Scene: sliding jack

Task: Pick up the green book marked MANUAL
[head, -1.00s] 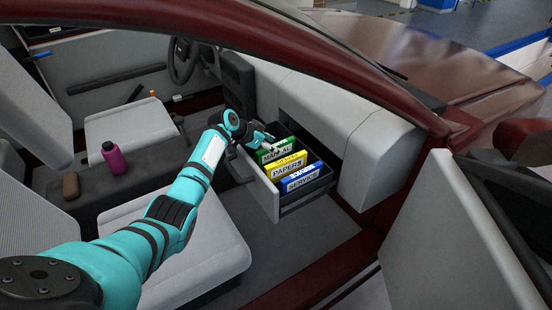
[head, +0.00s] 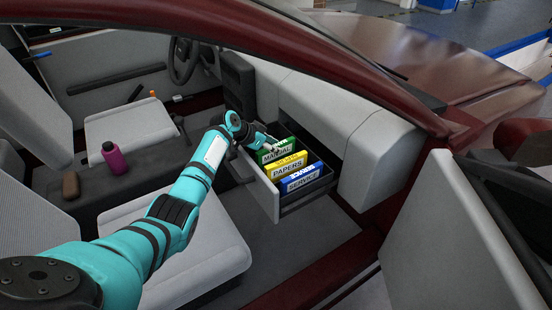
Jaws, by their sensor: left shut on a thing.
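The green book marked MANUAL (head: 283,152) stands in the open glove-box drawer (head: 263,185), behind the other two books. My left gripper (head: 272,146) is at the top left of the green book and is shut on it, its fingers partly hard to make out at this size. The yellow book marked PAPERS (head: 287,167) stands in front of it, and the blue book marked SERVICE (head: 302,179) is nearest. My right gripper is not in view.
The dashboard (head: 345,130) overhangs the drawer on its right and back. The near seat (head: 190,260) lies below my left arm. A magenta bottle (head: 113,158) and a brown object (head: 71,185) sit on the centre console. The car's door frame crosses overhead.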

